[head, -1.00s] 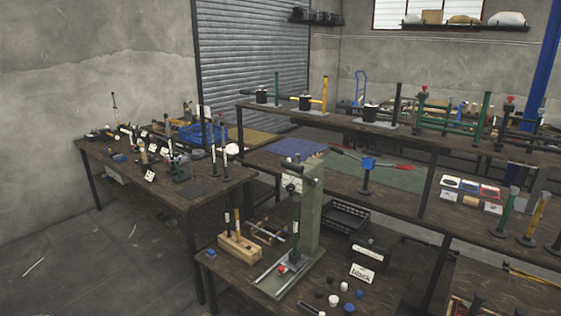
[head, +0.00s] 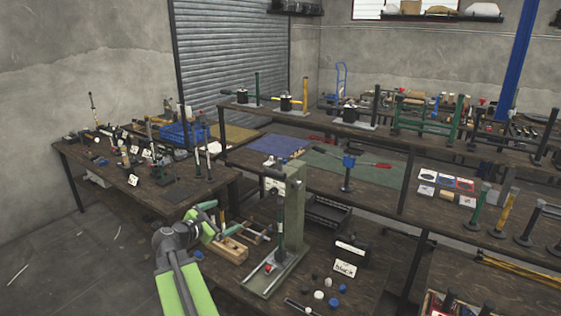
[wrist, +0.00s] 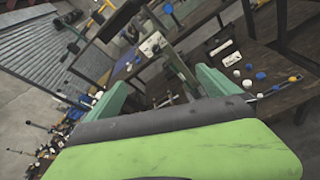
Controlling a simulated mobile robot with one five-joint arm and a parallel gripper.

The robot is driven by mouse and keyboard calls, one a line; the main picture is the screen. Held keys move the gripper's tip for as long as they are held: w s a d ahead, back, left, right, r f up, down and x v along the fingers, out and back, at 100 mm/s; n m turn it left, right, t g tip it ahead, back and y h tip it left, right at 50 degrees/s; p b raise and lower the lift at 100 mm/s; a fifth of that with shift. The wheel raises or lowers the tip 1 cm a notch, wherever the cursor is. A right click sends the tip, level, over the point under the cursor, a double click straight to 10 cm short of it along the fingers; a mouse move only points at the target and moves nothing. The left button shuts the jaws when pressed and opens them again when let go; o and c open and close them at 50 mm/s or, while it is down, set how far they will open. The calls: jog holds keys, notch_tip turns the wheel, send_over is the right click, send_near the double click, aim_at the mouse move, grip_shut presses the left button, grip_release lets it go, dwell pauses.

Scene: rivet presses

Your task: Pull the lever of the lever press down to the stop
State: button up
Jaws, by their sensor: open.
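The lever press has an olive-green column (head: 294,203) on a flat base with pale rails (head: 259,284). It stands on the near dark bench. A dark upright rod stands in front of the column. My gripper (head: 228,222) is open and empty, left of the press and apart from the handle, with its green jaws over the wooden block.
A longer bench (head: 385,213) with other presses runs behind.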

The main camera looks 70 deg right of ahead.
jog(key=s+d+r+n+g+h, duration=0.2)
jog(key=s+d+r+n+h, duration=0.15)
jog(key=s+d+r, duration=0.4)
jog(key=f+x, duration=0.1)
jog(key=x, duration=1.6)
jog(key=shift+s+n+y+p, duration=0.2)
jog(key=shift+n+y+p, duration=0.15)
jog(key=shift+y+p, duration=0.1)
jog(key=shift+d, duration=0.1)
